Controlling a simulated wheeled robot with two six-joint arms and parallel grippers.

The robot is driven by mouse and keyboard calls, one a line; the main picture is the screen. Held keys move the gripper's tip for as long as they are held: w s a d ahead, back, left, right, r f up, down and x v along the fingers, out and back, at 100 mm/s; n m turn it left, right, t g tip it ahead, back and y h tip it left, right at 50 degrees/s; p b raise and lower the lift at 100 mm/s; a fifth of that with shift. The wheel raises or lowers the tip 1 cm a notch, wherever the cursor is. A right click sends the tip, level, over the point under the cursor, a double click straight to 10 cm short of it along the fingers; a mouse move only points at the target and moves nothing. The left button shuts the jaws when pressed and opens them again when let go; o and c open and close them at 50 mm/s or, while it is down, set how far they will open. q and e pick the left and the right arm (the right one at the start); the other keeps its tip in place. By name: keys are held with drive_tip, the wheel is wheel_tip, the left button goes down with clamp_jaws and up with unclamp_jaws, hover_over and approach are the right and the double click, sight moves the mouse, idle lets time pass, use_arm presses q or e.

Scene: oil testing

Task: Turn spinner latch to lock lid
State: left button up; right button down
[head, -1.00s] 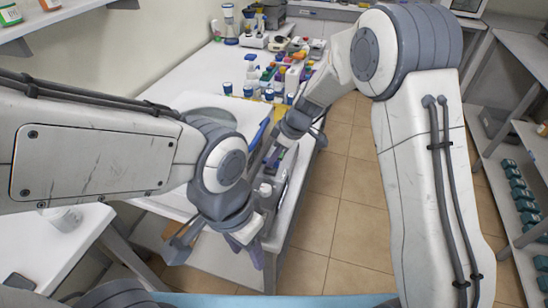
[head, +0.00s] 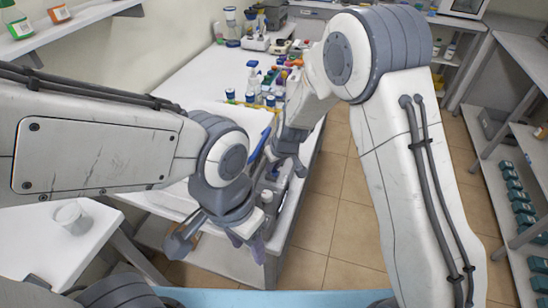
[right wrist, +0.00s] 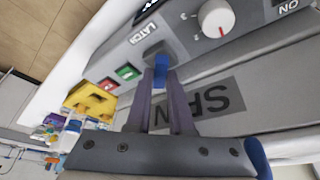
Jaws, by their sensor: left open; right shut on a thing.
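The spinner (right wrist: 270,60) fills the upper right of the right wrist view, with its control panel close up and seen tilted. A small blue latch (right wrist: 160,72) sits below the LATCH label on the panel. My right gripper (right wrist: 166,88) is shut on the latch, its fingers on either side of it. In the head view my right gripper (head: 275,155) is at the spinner's front, partly hidden by its own arm. My left gripper (head: 215,246) is open and empty, lower and in front of the bench. The lid is mostly hidden behind my left arm.
Beside the latch are a white knob (right wrist: 216,18) and a green button (right wrist: 127,72). Bottles and capped jars (head: 262,85) stand on the bench behind. Shelves stand at right.

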use_arm(q)
drive_tip(key=shift+r+p, duration=0.55)
drive_tip(key=shift+r, duration=0.3)
use_arm(e)
drive_tip(key=shift+m, duration=0.3)
drive_tip(key=c, duration=0.8)
unclamp_jaws()
use_arm(q)
drive_tip(key=shift+f+b, duration=0.3)
drive_tip(key=shift+b, duration=0.05)
use_arm(e)
drive_tip(key=v, duration=1)
drive_tip(key=shift+r, duration=0.25)
drive_tip(key=shift+s, duration=0.1)
